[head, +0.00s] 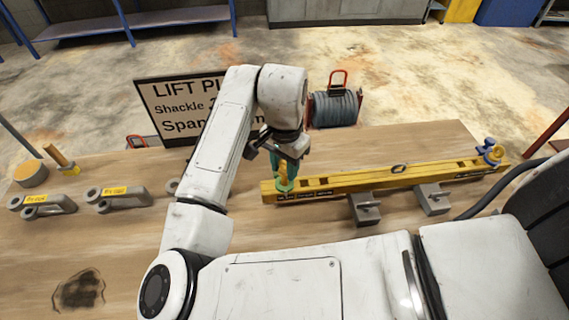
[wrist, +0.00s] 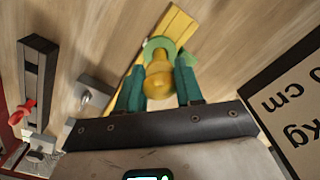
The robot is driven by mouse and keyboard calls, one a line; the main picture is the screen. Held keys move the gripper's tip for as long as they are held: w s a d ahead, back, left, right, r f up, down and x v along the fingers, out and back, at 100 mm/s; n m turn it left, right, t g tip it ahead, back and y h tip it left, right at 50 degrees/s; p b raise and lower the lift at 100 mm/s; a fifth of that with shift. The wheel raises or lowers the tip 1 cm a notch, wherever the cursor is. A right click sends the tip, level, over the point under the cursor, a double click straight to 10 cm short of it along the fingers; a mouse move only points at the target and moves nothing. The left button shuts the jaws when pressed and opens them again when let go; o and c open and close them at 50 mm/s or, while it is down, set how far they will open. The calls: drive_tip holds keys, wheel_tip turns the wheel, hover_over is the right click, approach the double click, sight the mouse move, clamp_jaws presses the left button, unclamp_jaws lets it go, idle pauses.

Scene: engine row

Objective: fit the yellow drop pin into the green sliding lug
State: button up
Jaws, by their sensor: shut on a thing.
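The yellow drop pin (wrist: 158,82) is between the two teal fingers of my gripper (wrist: 160,76), which is shut on it. In the head view the pin (head: 282,171) shows under my gripper (head: 284,162), above the green sliding lug (head: 284,186). The lug sits at the left end of the yellow spreader beam (head: 360,177). In the wrist view the green lug (wrist: 158,46) shows as a ring just beyond the pin, in line with it. I cannot tell how far the pin is inside the lug.
A blue lug (head: 488,150) stands at the beam's right end. Grey blocks (head: 364,207) are beneath the beam. Grey shackles (head: 118,198), a round tin (head: 31,174) and another yellow pin (head: 58,156) are at the left. A sign (head: 165,105) and a cable reel (head: 335,108) stand behind.

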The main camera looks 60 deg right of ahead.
sight(285, 175)
drive_tip(key=shift+f+b, duration=1.2)
drive_tip(key=shift+f, duration=0.65)
drive_tip(key=o, duration=1.2)
drive_tip(key=shift+r, duration=0.1)
wheel_tip(285, 175, up, 11)
drive_tip(key=shift+f, duration=0.15)
drive_tip(key=shift+s+f, duration=0.1)
